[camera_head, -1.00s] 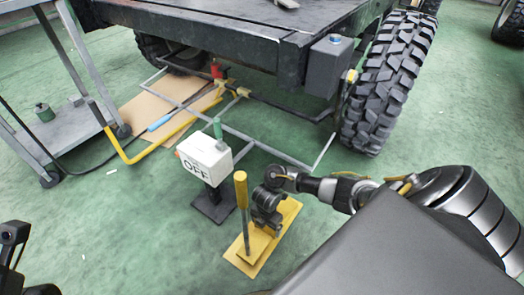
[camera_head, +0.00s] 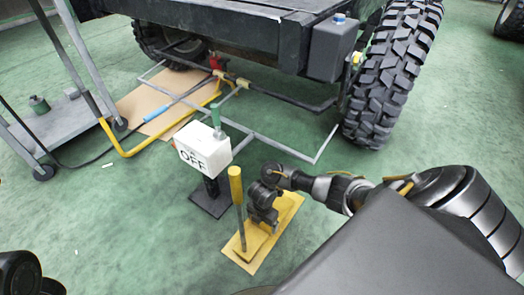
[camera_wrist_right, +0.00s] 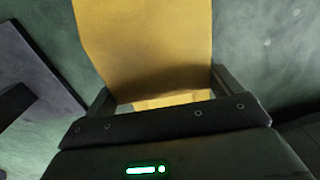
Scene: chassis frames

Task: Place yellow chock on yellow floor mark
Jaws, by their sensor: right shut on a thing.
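My right gripper (camera_head: 262,208) points down and is shut on the yellow chock (camera_head: 253,238). The chock's yellow face (camera_wrist_right: 145,45) fills the gap between the fingers in the right wrist view. An upright rod with a thick yellow top (camera_head: 236,185) stands at its left side; where it joins at the bottom is unclear. The chock is over the flat yellow floor mark (camera_head: 288,207), whose edges show around it. I cannot tell whether the chock touches the mark. Only dark rounded parts of my left arm show at bottom left; its jaws are out of view.
A white box marked OFF (camera_head: 203,150) stands on a black base (camera_head: 213,197) close to the left of the chock. The vehicle's large tyre (camera_head: 393,75) and a grey floor frame (camera_head: 265,140) are behind. A grey trolley (camera_head: 65,115) is at left. Green floor in front is clear.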

